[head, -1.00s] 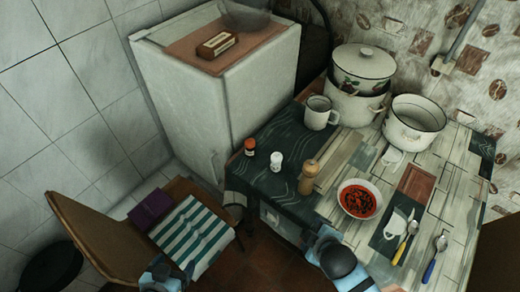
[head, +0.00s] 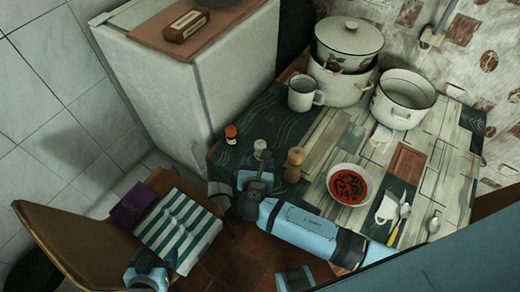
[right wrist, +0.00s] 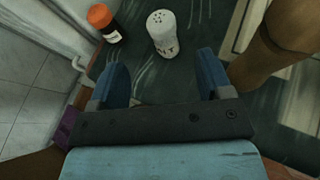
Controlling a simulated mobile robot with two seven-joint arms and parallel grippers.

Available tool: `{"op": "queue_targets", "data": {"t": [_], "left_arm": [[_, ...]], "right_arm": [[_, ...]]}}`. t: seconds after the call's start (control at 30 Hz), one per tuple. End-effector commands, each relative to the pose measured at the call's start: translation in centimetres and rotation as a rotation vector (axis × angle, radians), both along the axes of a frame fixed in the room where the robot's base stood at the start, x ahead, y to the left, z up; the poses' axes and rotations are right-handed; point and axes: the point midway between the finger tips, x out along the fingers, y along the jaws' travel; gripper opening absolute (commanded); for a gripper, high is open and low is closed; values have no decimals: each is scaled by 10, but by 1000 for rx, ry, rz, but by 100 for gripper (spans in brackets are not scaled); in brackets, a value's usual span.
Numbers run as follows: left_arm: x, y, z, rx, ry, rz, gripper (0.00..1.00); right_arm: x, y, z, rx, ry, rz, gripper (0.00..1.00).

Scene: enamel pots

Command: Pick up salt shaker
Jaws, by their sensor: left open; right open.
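The salt shaker (head: 260,146) is a small white shaker with a holed top, upright on the dark cloth near the table's front left edge. My right gripper (head: 256,176) is open just in front of it and hides its lower part in the head view. In the right wrist view the shaker (right wrist: 164,38) stands ahead, roughly centred between the two blue fingers of the right gripper (right wrist: 163,65), not gripped. My left gripper (head: 148,268) is open and empty, low in the head view beside the chair, far from the shaker.
An orange-capped bottle (head: 231,134) stands left of the shaker, and a wooden mill (head: 294,164) close on its right. A bowl of red soup (head: 348,186), a mug (head: 304,94) and pots (head: 345,62) stand further right and back. A chair (head: 80,245) is at left.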

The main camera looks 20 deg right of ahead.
Motion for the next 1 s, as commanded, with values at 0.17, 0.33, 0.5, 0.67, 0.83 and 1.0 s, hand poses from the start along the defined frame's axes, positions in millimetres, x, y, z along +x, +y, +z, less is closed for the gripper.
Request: {"op": "queue_targets", "data": {"t": [0.17, 0.33, 0.5, 0.67, 0.83, 1.0], "left_arm": [[1, 0, 1, -1, -2, 1, 80], [1, 0, 1, -1, -2, 1, 80], [1, -1, 3, -2, -3, 1, 80], [2, -1, 5, -2, -5, 1, 80], [2, -1, 6, -2, -6, 1, 80], [2, -1, 6, -2, -6, 1, 80]], "right_arm": [[30, -12, -13, 1, 0, -2, 72], [43, -18, -19, 5, 1, -1, 72], [56, -24, -24, 4, -1, -3, 72], [77, -34, -34, 4, 0, -4, 72], [88, -39, -40, 5, 1, -3, 72], [88, -39, -40, 6, 1, -2, 72]]}}
